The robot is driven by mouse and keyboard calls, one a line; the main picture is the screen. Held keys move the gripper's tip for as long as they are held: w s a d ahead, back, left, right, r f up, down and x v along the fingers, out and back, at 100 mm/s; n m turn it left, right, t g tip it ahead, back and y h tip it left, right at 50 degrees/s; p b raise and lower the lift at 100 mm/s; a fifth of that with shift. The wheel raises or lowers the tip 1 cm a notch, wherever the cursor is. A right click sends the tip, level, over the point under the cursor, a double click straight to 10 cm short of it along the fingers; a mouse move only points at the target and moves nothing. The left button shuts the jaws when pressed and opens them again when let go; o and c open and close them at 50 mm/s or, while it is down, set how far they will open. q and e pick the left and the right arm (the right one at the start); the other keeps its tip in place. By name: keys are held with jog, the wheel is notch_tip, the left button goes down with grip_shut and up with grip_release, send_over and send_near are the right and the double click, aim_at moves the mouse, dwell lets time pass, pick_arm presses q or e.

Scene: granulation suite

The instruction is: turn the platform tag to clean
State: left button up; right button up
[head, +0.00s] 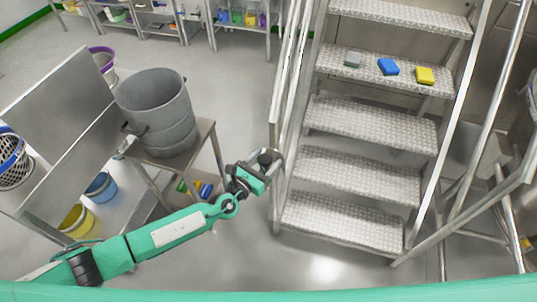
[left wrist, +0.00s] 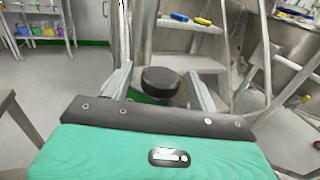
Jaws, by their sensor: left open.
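My left gripper (head: 268,163) is open beside the left rail post of the metal stairs (head: 352,205). In the left wrist view its two fingers (left wrist: 158,88) stand apart, one on each side of a black round knob-like piece (left wrist: 160,79). A patch of green shows just under this piece. It looks like part of the platform tag, but I cannot read any wording on it. I cannot tell whether the fingers touch it. In the head view the dark piece (head: 266,156) is partly hidden by the gripper. My right gripper is not in view.
Sponges in grey, blue (head: 388,67) and yellow (head: 425,75) lie on an upper step. A grey bucket (head: 158,112) stands on a small metal table left of my arm. Shelves with coloured bottles are at the back. Floor between table and stairs is clear.

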pick_arm(q)
jog(key=shift+x, duration=0.9)
jog(key=shift+c, duration=0.2)
jog(key=c, duration=0.9)
jog(key=shift+r+n+t+y+p, duration=0.15)
jog(key=shift+n+t+y+p, duration=0.55)
jog(key=shift+n+y+p, duration=0.4)
jog(key=shift+c, duration=0.2)
jog(key=shift+a+n+t+y+p, duration=0.1)
jog(key=shift+n+t+y+p, duration=0.5)
jog(key=shift+y, duration=0.5)
jog(key=n+y, duration=0.1)
jog(key=y, duration=0.1)
jog(key=n+y, duration=0.1)
jog(key=shift+w+a+f+t+y, duration=0.1)
jog(key=shift+a+f+t+y, duration=0.1)
jog(key=shift+t+y, duration=0.2)
jog(key=shift+a+n+y+b, duration=0.1)
jog(key=shift+n+y+b, duration=0.15)
jog(key=shift+n+y, duration=0.85)
jog(key=shift+a+n+y+b, duration=0.2)
jog(key=shift+n+y, duration=0.5)
jog(key=shift+y, duration=1.1)
